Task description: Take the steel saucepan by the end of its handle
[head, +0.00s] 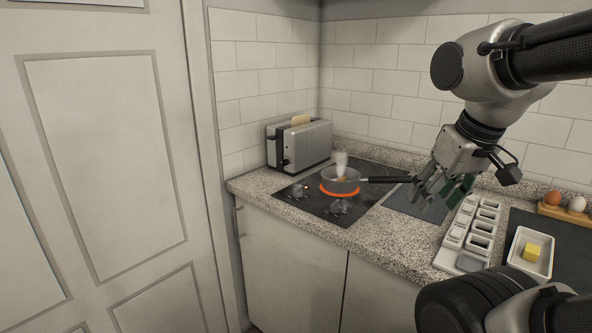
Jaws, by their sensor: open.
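The steel saucepan (342,186) stands on the cooktop, over a burner that glows orange. Its dark handle (385,180) points right, toward my gripper. Something yellowish lies in the pan, and a whitish, steam-like patch hangs above it. My gripper (425,195) is open and empty, pointing down and left, close to the right end of the handle. The fingers are near the handle's end, but I cannot tell whether they touch it. The gripper may hide the very tip of the handle.
A toaster (300,144) with bread stands behind left of the cooktop (318,207). A pale compartmented tray (450,247) sits right of a dark mat. Further right are a white dish (516,247) with a yellow block and an egg holder (566,215). A tiled wall closes the back.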

